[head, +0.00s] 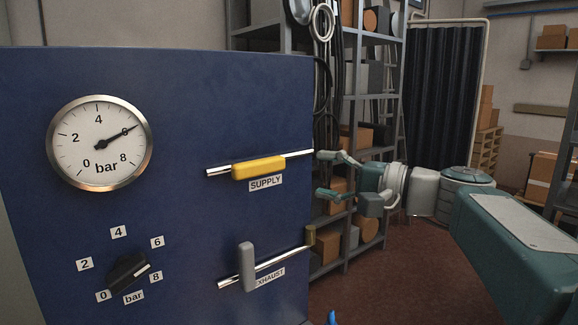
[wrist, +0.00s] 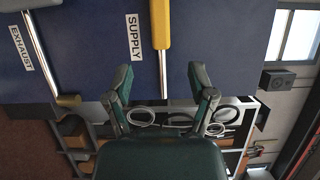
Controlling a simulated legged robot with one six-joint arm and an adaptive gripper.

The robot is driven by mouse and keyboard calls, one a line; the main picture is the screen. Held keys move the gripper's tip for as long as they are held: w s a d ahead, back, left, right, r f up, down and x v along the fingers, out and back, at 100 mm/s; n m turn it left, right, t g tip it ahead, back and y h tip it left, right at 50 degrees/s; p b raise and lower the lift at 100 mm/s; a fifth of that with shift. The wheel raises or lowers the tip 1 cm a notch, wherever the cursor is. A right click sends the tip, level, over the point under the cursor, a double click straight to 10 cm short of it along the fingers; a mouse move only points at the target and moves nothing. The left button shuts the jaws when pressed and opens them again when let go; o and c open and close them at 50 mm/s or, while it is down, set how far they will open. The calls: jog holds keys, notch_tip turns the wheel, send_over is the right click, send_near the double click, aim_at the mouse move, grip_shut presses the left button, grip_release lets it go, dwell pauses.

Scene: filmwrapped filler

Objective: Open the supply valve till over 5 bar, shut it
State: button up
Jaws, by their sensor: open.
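The supply valve has a yellow handle (head: 258,168) lying along its chrome pipe, above the SUPPLY label (head: 265,183). In the wrist view the yellow handle (wrist: 161,22) is at the top, with its pipe running down between my fingers. My gripper (head: 327,174) is open and empty at the right edge of the panel, to the right of the handle and apart from it. Its two fingers also show in the wrist view (wrist: 162,76). The round pressure gauge (head: 99,143) has its needle at about 6 bar.
The exhaust valve's grey handle (head: 246,266) stands across its pipe, below the supply valve. A black knob (head: 128,269) with a 0 to 8 bar scale sits under the gauge on the blue panel (head: 180,100). Shelves with boxes (head: 345,135) stand behind my gripper.

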aim_at(273, 168)
jog(key=x, duration=1.1)
jog(key=shift+a, duration=0.1)
jog(key=shift+s, duration=0.1)
grip_shut()
